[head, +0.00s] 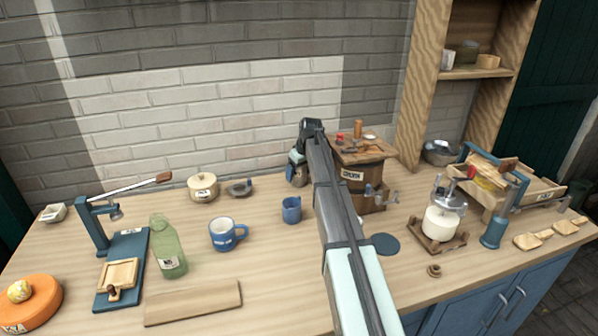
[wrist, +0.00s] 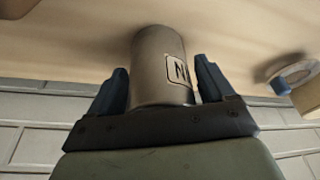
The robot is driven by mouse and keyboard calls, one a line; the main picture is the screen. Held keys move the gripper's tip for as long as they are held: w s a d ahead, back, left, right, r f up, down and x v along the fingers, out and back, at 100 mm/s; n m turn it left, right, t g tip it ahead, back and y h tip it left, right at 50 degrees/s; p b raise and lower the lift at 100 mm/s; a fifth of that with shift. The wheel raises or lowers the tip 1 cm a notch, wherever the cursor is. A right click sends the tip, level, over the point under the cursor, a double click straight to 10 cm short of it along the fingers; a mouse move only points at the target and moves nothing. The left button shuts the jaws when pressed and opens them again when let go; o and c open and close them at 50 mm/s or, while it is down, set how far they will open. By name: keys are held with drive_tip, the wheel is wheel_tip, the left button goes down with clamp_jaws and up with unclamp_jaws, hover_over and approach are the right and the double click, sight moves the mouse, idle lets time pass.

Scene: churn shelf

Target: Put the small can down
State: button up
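The small can (wrist: 158,75) is grey-brown with a pale label bearing a dark letter like N. In the wrist view it stands between the two blue fingers of my gripper (wrist: 162,82). Narrow gaps show between the can and the fingers on both sides, so the gripper looks slightly open around it. The can's far end meets or nearly meets the wooden surface; I cannot tell whether it touches. In the head view my gripper (head: 297,165) is low at the back of the worktop, left of the wooden crate, and mostly hides the can.
The wooden crate (head: 362,178) with small items on top stands close to my gripper's right. A blue cup (head: 291,210) and a blue mug (head: 224,235) stand in front and to the left.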

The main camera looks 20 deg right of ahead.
drive_tip(key=shift+o, duration=0.5)
drive_tip(key=shift+r, duration=0.3)
drive_tip(key=v, duration=1.1)
drive_tip(key=shift+r, duration=0.35)
drive_tip(key=shift+s+d, duration=0.1)
drive_tip(key=shift+d, duration=0.05)
